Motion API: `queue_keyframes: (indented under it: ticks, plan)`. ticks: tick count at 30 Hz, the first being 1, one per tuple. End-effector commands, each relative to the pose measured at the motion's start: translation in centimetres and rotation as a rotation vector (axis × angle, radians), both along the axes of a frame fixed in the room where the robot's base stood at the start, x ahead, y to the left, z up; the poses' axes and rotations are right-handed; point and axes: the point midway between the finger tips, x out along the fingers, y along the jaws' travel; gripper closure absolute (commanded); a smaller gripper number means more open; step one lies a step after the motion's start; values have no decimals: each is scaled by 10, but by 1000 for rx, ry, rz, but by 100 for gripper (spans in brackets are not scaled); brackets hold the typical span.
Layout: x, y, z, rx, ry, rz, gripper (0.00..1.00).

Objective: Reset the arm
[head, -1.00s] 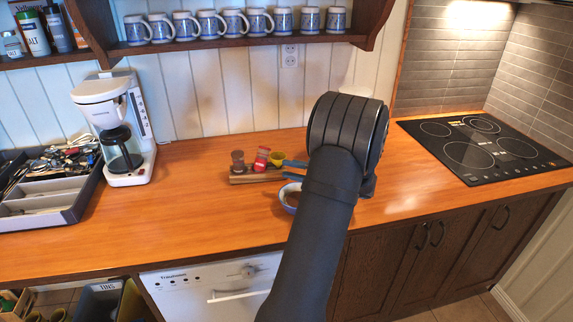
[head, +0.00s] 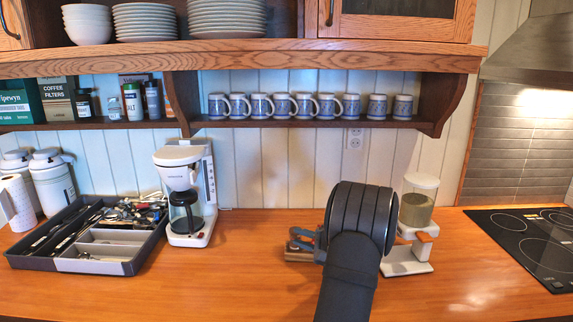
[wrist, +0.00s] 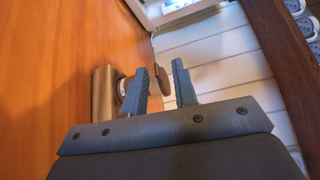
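My arm rises from the bottom of the head view, and its thick dark wrist covers the counter right of centre. My gripper (head: 293,240) points left, low in front of the back wall. In the wrist view its two blue-grey fingers (wrist: 160,80) stand apart with a clear gap, and nothing appears clamped between them. A brown rounded thing (wrist: 157,88) shows in the gap, seemingly beyond the fingertips. A wooden rack (head: 297,257) is mostly hidden behind the gripper in the head view. A brownish block-like thing (wrist: 102,92) shows beside the left finger.
A utensil tray (head: 128,268) and a white coffee maker (head: 188,228) stand to the left. A grinder-like device with a clear hopper (head: 418,208) stands just right of my wrist. A cooktop (head: 530,235) lies far right. Mugs (head: 283,105) line the shelf above. Counter between coffee maker and rack is clear.

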Motion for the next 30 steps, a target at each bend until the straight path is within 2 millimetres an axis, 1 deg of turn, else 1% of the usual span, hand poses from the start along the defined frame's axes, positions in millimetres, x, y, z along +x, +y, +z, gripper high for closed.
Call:
queue_keyframes:
  ticks: [3,6,18,20,23,30]
  plan:
    - [6,9,0,0,-1,2,74]
    - [8,12,0,0,0,1,74]
    - [7,10,0,1,1,0,74]
    - [5,7,0,0,0,-1,74]
    - [-1,-4,0,0,0,-3,74]
    - [-28,-41,3,-1,-2,-4,74]
